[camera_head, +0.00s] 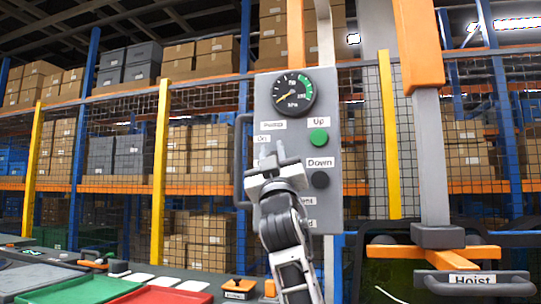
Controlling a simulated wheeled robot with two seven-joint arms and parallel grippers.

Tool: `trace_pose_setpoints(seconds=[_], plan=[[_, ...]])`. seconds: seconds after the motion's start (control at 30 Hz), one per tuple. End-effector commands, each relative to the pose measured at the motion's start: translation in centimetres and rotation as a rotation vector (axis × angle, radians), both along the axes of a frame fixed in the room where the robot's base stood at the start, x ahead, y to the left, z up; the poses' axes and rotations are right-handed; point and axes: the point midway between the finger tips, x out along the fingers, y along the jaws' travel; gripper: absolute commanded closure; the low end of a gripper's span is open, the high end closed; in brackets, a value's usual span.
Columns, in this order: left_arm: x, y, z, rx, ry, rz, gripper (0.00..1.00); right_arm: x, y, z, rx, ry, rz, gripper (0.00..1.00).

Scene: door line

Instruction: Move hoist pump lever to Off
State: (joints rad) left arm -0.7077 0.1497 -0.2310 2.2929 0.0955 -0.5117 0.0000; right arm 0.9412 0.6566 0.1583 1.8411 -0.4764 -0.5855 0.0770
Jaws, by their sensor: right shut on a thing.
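A grey control panel (326,215) stands upright in front of me. It carries a "Pump" label (272,126) with an "On" label (262,139) below it. My right gripper (274,166) is at the left half of the panel, just below the "On" label, and is shut on the pump lever. The gripper mostly covers the lever, so its exact position cannot be told. No "Off" label is readable; the gripper and arm hide that part. My left gripper does not show.
The panel has a pressure gauge (292,92), a green "Up" button (318,137) and a black "Down" button (320,180). A hoist with a "Hoist" handle (472,280) hangs at right. Green tray (80,290) and red tray (165,296) lie lower left. Mesh fencing and shelves stand behind.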

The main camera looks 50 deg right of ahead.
Motion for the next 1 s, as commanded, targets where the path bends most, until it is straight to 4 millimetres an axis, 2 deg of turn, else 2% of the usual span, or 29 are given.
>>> trace_pose_setpoints(seconds=[0.03, 0.07, 0.33, 0.47, 0.57, 0.8, 1.0], plan=[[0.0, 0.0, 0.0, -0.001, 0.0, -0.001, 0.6, 0.1, 0.1, 0.0, -0.003, 0.0, 0.003, 0.75], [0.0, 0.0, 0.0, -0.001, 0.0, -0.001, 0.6, 0.1, 0.1, 0.0, -0.002, 0.0, 0.002, 0.68], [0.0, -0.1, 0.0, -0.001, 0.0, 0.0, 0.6, 0.1, 0.1, -0.1, 0.0, 0.0, 0.003, 0.68], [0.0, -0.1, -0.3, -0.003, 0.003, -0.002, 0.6, -0.2, 0.4, -0.7, 0.0, 0.001, 0.003, 0.68], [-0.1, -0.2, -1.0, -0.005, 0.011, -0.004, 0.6, -0.9, 1.1, -2.0, 0.001, 0.002, 0.005, 0.68], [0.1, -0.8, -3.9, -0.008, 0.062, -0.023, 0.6, -3.7, 3.8, -6.3, -0.001, 0.002, 0.006, 0.68], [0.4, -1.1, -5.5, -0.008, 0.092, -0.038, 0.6, -5.9, 5.9, -9.5, 0.001, 0.002, 0.005, 0.68]])
